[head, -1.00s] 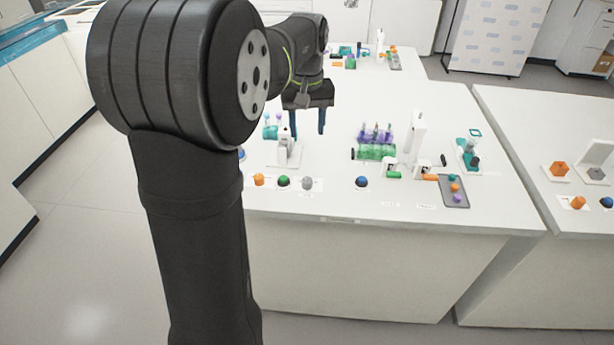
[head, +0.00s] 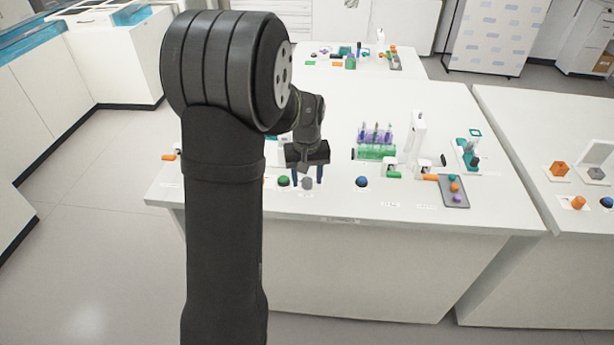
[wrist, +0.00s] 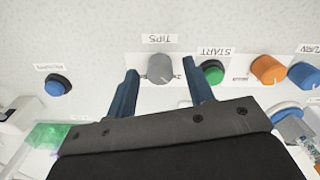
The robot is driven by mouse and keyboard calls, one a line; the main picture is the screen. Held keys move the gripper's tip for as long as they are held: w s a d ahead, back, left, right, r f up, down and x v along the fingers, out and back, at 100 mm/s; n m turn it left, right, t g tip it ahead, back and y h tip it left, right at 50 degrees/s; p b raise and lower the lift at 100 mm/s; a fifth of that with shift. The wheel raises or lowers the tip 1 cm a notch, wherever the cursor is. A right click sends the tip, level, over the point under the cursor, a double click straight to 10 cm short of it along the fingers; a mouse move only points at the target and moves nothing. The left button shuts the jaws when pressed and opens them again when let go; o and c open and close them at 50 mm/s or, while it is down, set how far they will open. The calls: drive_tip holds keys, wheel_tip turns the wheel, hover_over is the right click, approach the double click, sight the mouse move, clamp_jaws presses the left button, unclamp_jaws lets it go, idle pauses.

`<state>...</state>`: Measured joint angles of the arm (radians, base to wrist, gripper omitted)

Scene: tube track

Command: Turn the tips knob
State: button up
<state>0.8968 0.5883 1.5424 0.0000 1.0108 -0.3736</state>
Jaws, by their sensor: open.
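The tips knob is a grey round knob (wrist: 160,68) with a pointer line, beside a label reading TIPS (wrist: 159,39) in the wrist view. In the head view the grey knob (head: 307,184) sits near the front edge of the white bench. My gripper (wrist: 158,84) is open, with a blue finger on each side of the knob's position. The fingertips look close to the knob in the picture, but I cannot tell whether they touch it. In the head view my gripper (head: 308,179) points down at the knob.
A green START button (wrist: 212,72) and an orange knob (wrist: 267,69) are to the right in the wrist view. A blue button (wrist: 58,86) is to the left. A tube rack (head: 376,142) and a grey tray (head: 454,192) stand further right on the bench.

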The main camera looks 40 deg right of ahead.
drive_tip(key=c, duration=1)
drive_tip(key=shift+m, duration=0.3)
drive_tip(key=m, duration=0.4)
drive_tip(key=shift+m, duration=2)
drive_tip(key=o, duration=1)
